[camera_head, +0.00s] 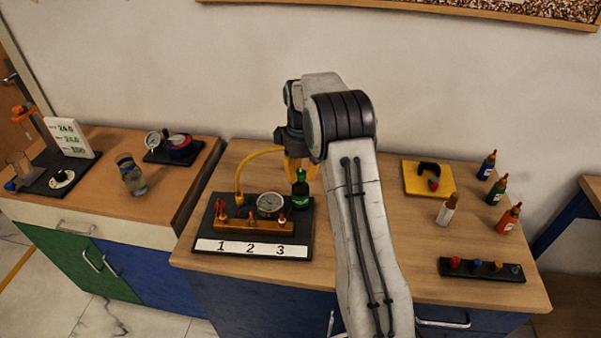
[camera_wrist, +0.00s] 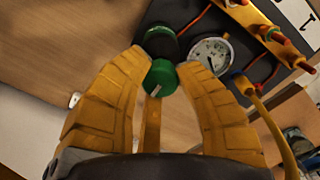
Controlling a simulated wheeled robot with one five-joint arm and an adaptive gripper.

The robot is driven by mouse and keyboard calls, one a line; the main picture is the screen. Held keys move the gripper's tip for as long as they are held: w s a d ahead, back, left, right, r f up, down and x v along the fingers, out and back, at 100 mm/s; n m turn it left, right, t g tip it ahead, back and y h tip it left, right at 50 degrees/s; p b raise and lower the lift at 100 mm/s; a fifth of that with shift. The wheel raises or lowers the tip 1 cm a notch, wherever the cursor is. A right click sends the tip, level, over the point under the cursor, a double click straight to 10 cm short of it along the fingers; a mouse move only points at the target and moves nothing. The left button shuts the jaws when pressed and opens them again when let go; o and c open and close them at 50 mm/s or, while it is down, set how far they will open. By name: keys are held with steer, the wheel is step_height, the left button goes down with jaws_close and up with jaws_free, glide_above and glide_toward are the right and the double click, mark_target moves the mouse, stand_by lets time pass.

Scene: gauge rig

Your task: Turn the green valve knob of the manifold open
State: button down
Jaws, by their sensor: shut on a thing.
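The manifold board (camera_head: 205,228) is a dark plate with an orange bar (camera_head: 252,226), a round gauge (camera_head: 270,204), a yellow hose and a strip marked 1, 2, 3. The green valve (camera_head: 300,189) stands at its back right corner. In the wrist view the bright green knob (camera_wrist: 161,78), with a pale mark on it, sits between my fingertips, in front of a dark green round body (camera_wrist: 158,41). My gripper (camera_head: 300,168) is over the valve, its yellow fingers shut on the knob. The gauge (camera_wrist: 210,55) also shows in the wrist view.
At the right are a yellow plate (camera_head: 411,185) with a black part, several small bottles and a dark strip (camera_head: 481,270) with coloured pegs. A separate bench at the left holds a jar (camera_head: 131,175) and instruments. My arm hides the middle of the table.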

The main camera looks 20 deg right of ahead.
mark_target(300, 172)
steer(key=c, duration=0.9)
jaws_free()
steer(key=shift+f, duration=0.1)
steer(key=shift+o, duration=0.2)
step_height(300, 172, up, 12)
